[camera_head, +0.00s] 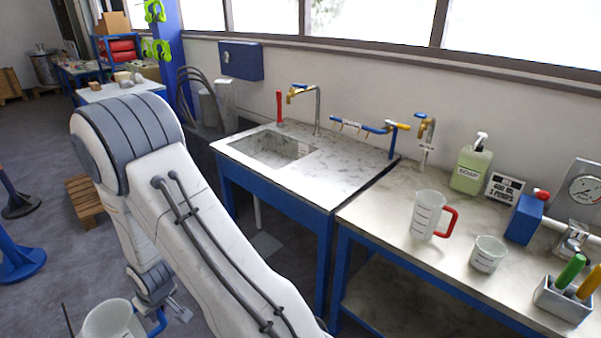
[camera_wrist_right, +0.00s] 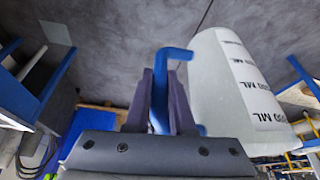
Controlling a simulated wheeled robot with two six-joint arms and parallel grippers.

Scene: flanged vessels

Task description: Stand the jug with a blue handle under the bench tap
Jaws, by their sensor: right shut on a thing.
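The jug with a blue handle (camera_head: 108,323) shows at the bottom left edge of the head view, its lower part cut off. My right gripper (camera_wrist_right: 160,95) is shut on its blue handle (camera_wrist_right: 176,54); the white jug body (camera_wrist_right: 212,85) with printed ML marks hangs beside the fingers, over the floor and away from the benches. A brass tap with a blue lever (camera_head: 425,130) stands at the back of the right bench (camera_head: 385,205). Another tap (camera_head: 317,105) stands behind the sink (camera_head: 272,150) on the left bench. My left gripper is not in view.
A jug with a red handle (camera_head: 428,215) and a small beaker (camera_head: 487,254) stand on the right bench. Bare bench top lies in front of the brass tap.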

